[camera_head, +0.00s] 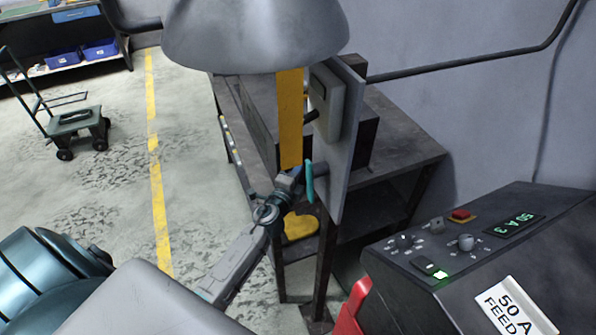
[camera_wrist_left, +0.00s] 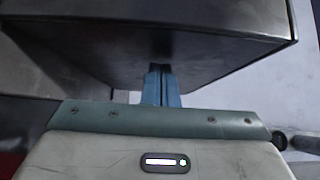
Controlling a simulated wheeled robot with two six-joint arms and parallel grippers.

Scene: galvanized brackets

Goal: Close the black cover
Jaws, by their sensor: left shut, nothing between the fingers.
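My left gripper (camera_head: 317,172) is shut and empty, close to the lower part of a light grey upright panel (camera_head: 341,150) on the bench. In the left wrist view its fingers (camera_wrist_left: 161,84) are together, close under a dark metal box-like body (camera_wrist_left: 110,45); I cannot tell whether they touch it. I cannot tell for sure which part is the black cover; a small black piece (camera_head: 425,261) lies beside a green light on the control panel, well to the right of the gripper. My right gripper is not in view.
A dark workbench (camera_head: 405,150) stands by the wall. A control box (camera_head: 480,255) with knobs, a red button and a "50 A FEED" label is at the lower right. A grey dome (camera_head: 255,35) hangs at the top. The left floor is mostly clear, with a cart (camera_head: 75,122) farther back.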

